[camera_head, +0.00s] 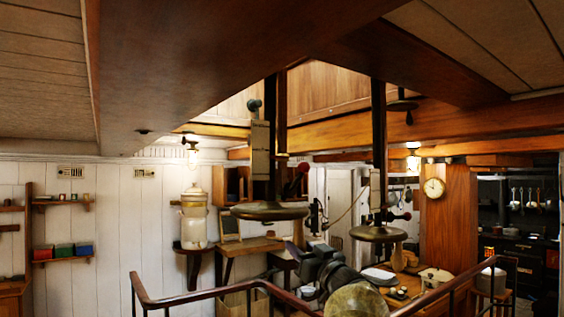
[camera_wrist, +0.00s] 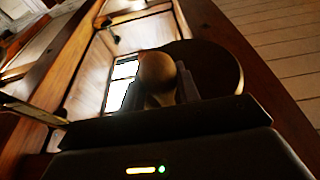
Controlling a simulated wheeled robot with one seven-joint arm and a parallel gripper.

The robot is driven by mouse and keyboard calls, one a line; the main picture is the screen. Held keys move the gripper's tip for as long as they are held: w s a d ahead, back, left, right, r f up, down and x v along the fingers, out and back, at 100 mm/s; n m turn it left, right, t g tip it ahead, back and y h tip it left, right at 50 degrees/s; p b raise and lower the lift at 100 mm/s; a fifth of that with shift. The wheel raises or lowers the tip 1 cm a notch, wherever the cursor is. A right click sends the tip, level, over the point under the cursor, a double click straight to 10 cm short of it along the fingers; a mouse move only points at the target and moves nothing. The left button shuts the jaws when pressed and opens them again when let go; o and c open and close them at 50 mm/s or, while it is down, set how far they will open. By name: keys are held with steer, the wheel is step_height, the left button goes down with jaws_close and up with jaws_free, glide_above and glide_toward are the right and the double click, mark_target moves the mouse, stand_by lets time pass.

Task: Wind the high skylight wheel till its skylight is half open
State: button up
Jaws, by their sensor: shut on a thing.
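Two dark handwheels hang on vertical shafts from the ceiling: a left wheel (camera_head: 270,211) and a right wheel (camera_head: 378,233), which sits lower in the picture. I cannot tell from labels which is the high skylight wheel. In the wrist view my gripper (camera_wrist: 158,90) is shut on a rounded brownish knob (camera_wrist: 157,70), with a dark disc (camera_wrist: 218,62) behind it. My arm rises from the bottom centre of the head view, its end below and between the wheels. The grip itself is unclear there. A bright skylight pane (camera_wrist: 121,85) shows in the wrist view; its opening is unclear.
Plates (camera_head: 261,150) and (camera_head: 375,188) hang beside the shafts. Heavy ceiling beams (camera_head: 230,60) surround the skylight well. Brown handrails (camera_head: 205,293) flank my arm low in front. A table with dishes stands behind, and a wall clock (camera_head: 434,188) hangs at right.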

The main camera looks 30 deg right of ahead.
steer(key=shift+w+d+r+p, duration=0.2)
steer(key=shift+d+p, duration=0.05)
steer(key=shift+p, duration=0.15)
steer(key=w+d+p, duration=0.2)
steer(key=w+d, duration=0.1)
steer(key=shift+f, duration=0.15)
